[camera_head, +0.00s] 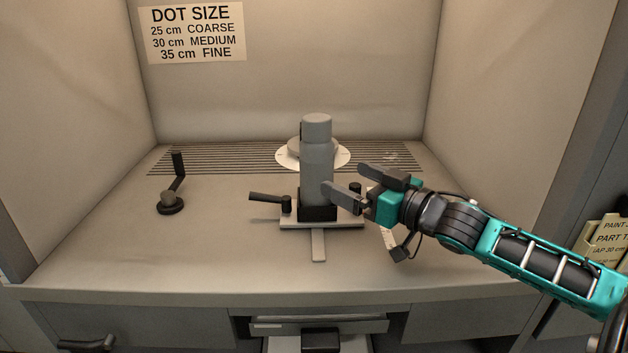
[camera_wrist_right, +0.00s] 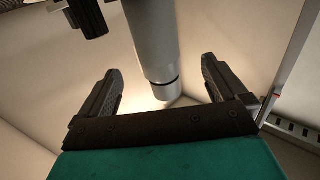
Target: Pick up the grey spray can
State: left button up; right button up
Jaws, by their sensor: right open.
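The grey spray can (camera_head: 317,170) stands upright in a black holder (camera_head: 318,210) on a pale base plate at the middle of the booth floor. My right gripper (camera_head: 344,178) is open at the right side of the can, with one finger reaching in front of the can's edge. In the right wrist view the can (camera_wrist_right: 152,45) shows between the two spread fingers of my right gripper (camera_wrist_right: 160,66), with a gap on both sides. I cannot tell how deep it lies between them. My left gripper is not in view.
A round white dial (camera_head: 285,159) sits behind the can over a slotted grille (camera_head: 220,160). A black handle (camera_head: 268,197) sticks out left of the holder. A crank (camera_head: 171,200) stands on the left floor. The booth floor between is clear.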

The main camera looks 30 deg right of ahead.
aim_at(328, 170)
jog(key=x, duration=0.3)
jog(key=shift+w+r, duration=0.1)
jog(key=shift+w, duration=0.15)
jog(key=shift+b+x, duration=0.3)
jog(key=shift+x, duration=2.95)
jog(key=shift+w+r, duration=0.1)
jog(key=shift+w, duration=0.45)
jog(key=shift+c, duration=0.3)
jog(key=c, duration=1.2)
jog(key=shift+r, duration=0.1)
jog(key=shift+c, duration=0.4)
jog(key=shift+r, duration=0.1)
